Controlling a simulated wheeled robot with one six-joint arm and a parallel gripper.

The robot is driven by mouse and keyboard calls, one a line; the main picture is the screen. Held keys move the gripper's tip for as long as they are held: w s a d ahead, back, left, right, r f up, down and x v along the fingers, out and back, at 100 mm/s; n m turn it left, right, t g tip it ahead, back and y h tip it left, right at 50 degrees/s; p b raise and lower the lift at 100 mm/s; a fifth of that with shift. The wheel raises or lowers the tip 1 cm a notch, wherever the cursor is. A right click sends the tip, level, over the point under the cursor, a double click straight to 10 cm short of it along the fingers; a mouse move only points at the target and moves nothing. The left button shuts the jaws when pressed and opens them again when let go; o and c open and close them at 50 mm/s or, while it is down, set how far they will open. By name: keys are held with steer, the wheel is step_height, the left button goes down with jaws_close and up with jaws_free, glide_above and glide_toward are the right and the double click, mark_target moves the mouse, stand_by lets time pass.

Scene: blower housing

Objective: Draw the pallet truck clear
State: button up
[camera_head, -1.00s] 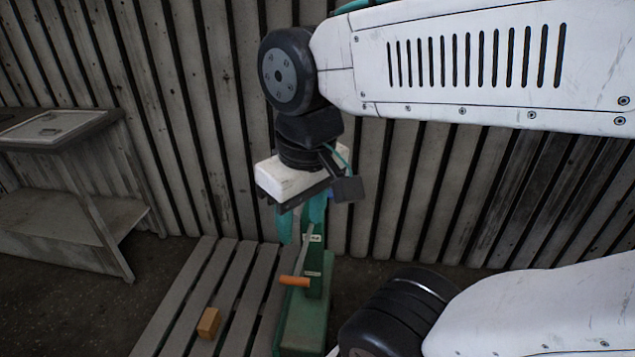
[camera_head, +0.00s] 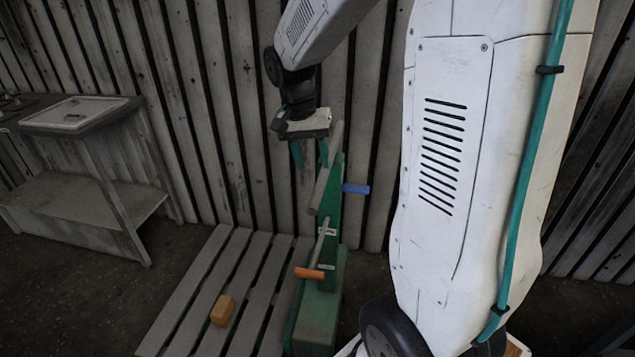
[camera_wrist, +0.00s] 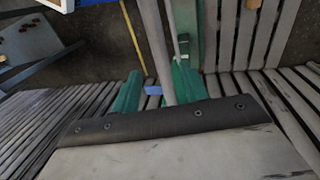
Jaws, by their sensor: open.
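The pallet truck (camera_head: 322,300) is a green body with an upright green post beside slatted grey boards. A long grey bar (camera_head: 328,168) slants up along the post. A thin lever with an orange grip (camera_head: 309,273) sits lower, and a blue grip (camera_head: 356,189) sticks out to the right. My gripper (camera_head: 310,153) is open, teal fingers pointing down, near the bar's upper part. In the wrist view the grey bar (camera_wrist: 155,45) runs between the spread fingers (camera_wrist: 157,90), closer to the right one; whether it is at finger depth I cannot tell.
The slatted pallet (camera_head: 190,290) lies on the floor, with a wooden block (camera_head: 222,311) on it. A grey bench (camera_head: 85,200) stands at the left. A plank wall (camera_head: 215,100) is close behind. Dark floor is clear between bench and pallet.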

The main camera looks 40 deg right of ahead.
mark_target(318, 185)
steer(key=f, duration=0.4)
steer(key=s+f, duration=0.1)
steer(key=f, duration=0.1)
steer(key=shift+d+f, duration=0.35)
jaws_close()
